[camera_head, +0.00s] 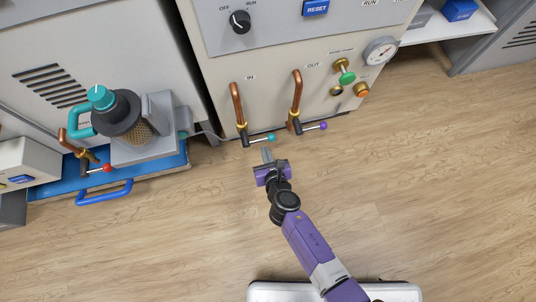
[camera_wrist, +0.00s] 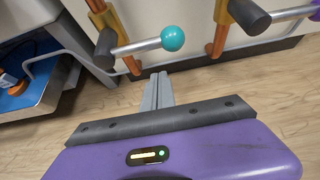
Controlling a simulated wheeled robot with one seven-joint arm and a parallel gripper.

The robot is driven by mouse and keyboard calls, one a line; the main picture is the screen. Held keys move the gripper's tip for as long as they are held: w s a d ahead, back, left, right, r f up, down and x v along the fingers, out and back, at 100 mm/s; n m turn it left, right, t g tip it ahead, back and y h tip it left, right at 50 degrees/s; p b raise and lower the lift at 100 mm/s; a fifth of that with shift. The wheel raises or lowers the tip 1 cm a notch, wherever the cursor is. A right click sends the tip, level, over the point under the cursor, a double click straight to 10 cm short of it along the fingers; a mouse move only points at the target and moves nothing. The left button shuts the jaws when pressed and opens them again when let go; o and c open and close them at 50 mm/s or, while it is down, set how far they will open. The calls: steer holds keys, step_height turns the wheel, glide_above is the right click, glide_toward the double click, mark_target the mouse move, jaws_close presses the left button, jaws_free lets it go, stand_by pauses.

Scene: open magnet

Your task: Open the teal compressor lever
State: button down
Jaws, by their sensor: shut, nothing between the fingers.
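The teal compressor lever (camera_head: 260,139) is a silver rod with a teal ball tip on a brass valve, low on the copper pipe under the "IN" label. Its rod points right in the head view. In the wrist view its teal ball (camera_wrist: 173,38) is at upper middle, with the rod running left to the dark valve hub. My gripper (camera_head: 267,153) is just below the lever in the head view. In the wrist view my gripper's fingers (camera_wrist: 158,92) are pressed together, empty, and appear apart from the lever, below the ball.
A purple-tipped lever (camera_head: 313,126) on the "OUT" pipe is close to the right. Open wood floor (camera_head: 420,180) lies in front of the cabinet.

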steer(key=r, duration=0.1)
steer(key=r+p, duration=0.1)
steer(key=r, duration=0.1)
steer(key=shift+w+r, duration=0.2)
steer(key=shift+w, duration=0.05)
steer(key=shift+r+n+h+p, duration=0.4)
steer(key=shift+r+p, duration=0.05)
steer(key=shift+p, duration=0.05)
stand_by(0.4)
step_height(320, 180, up, 6)
steer(key=f+n+t+h, duration=0.1)
steer(key=n+t+h, duration=0.45)
steer(key=n, duration=0.35)
glide_above(254, 142)
steer(key=s, duration=0.2)
steer(key=shift+s+r+g+h+p, duration=0.15)
steer(key=shift+r+g+h+p, duration=0.1)
steer(key=shift+h+p, duration=0.2)
steer(key=shift+d, duration=0.2)
